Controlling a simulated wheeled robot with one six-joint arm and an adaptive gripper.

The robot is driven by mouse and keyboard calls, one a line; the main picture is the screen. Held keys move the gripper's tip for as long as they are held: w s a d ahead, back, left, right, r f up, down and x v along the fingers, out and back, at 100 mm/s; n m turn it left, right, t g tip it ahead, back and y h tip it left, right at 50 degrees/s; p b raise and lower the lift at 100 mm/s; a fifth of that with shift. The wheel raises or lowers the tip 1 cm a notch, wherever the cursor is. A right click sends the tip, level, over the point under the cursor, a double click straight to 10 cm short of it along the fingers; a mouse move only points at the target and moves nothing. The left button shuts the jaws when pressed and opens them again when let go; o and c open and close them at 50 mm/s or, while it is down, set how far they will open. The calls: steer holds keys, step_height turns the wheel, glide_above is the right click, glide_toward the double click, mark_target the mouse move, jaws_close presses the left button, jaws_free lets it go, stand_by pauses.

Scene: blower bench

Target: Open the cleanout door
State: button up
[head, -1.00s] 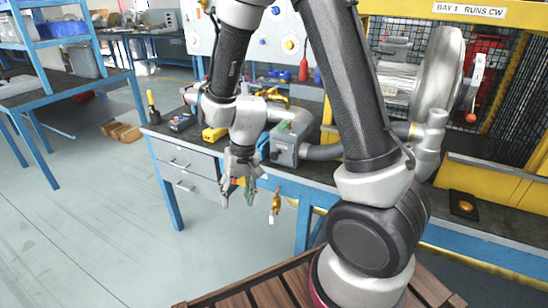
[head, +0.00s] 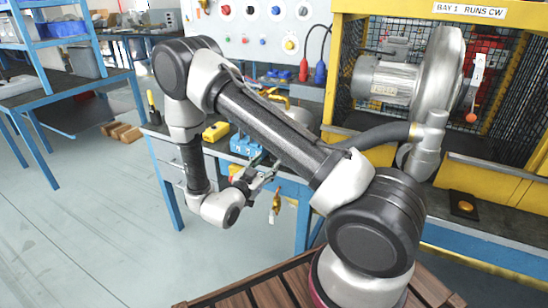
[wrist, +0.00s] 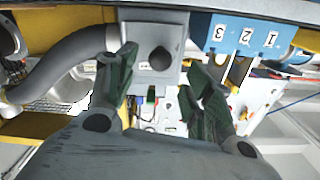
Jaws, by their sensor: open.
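In the wrist view a grey box (wrist: 143,74) with a dark round spot (wrist: 160,58) on its face, joined to a grey hose (wrist: 62,70), lies ahead of my gripper. I cannot make out the edges of a cleanout door on it. My gripper (wrist: 162,68) is open, with a dark green finger on each side of the box's lower part and nothing held between them. Contact cannot be told. In the head view my gripper (head: 266,178) is at the bench's front edge, and my arm hides the grey box.
A blue block marked 1, 2, 3 (wrist: 242,32) sits beside the box; it also shows in the head view (head: 246,147). A yellow tag or lock (head: 276,203) hangs at the bench front. The blower (head: 388,82) stands in the yellow cage.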

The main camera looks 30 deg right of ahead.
steer(key=x, duration=0.6)
steer(key=shift+w+d, duration=0.2)
steer(key=shift+c, duration=0.4)
jaws_close()
